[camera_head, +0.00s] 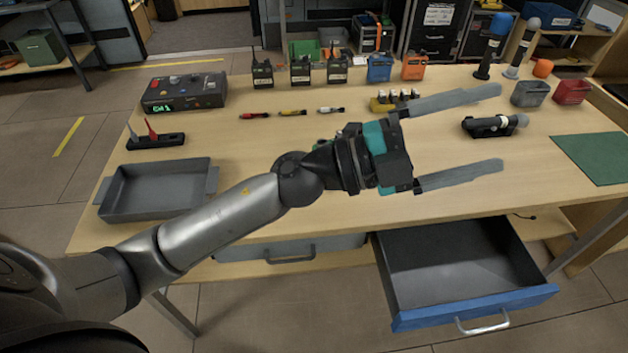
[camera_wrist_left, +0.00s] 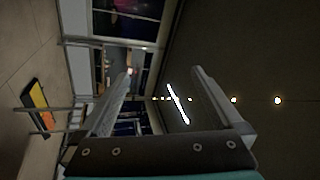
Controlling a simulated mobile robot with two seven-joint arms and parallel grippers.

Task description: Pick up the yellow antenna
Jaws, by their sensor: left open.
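A small yellow antenna (camera_head: 292,112) with a dark end lies flat on the wooden table, between a similar red piece (camera_head: 253,115) and a white one (camera_head: 331,110). My left gripper (camera_head: 501,128) is open and empty, above the table right of the yellow antenna. Its fingers point right, away from the antenna. In the left wrist view the open fingers (camera_wrist_left: 161,73) have nothing between them, and the antenna is not visible there. My right gripper is not in view.
Two-way radios (camera_head: 300,71) stand behind the antennas. A yellow holder (camera_head: 379,105) stands near my gripper. The blue-fronted drawer (camera_head: 470,308) is open.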

